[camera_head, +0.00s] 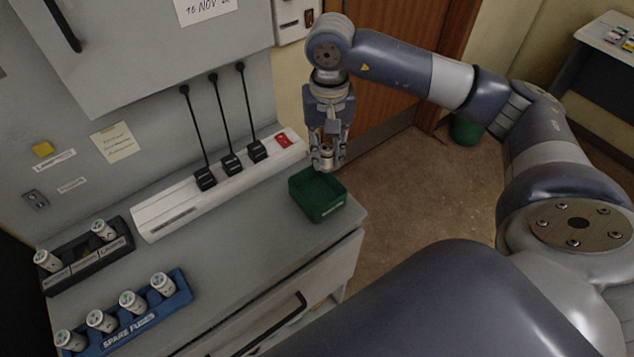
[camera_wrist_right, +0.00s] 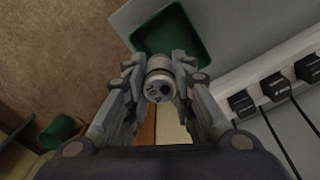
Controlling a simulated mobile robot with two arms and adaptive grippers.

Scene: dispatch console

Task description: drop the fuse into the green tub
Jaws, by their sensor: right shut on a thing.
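My right gripper (camera_head: 327,160) is shut on a fuse, a small pale cylinder with a dark band. The fuse (camera_wrist_right: 158,84) shows between the fingers in the right wrist view, its end face toward the camera. The green tub (camera_head: 318,196) stands on the grey counter near its right end. It also shows behind the fuse in the right wrist view (camera_wrist_right: 196,50). The fuse is above the tub's back part in the head view; its exact height over the rim is hard to tell. The tub's visible inside looks empty. My left gripper is not in view.
A white power strip (camera_head: 185,203) with several black plugs runs along the wall, left of the tub. A blue spare-fuse rack (camera_head: 130,323) and a black rack (camera_head: 85,262), both holding fuses, stand at the left. A counter edge lies just right of the tub.

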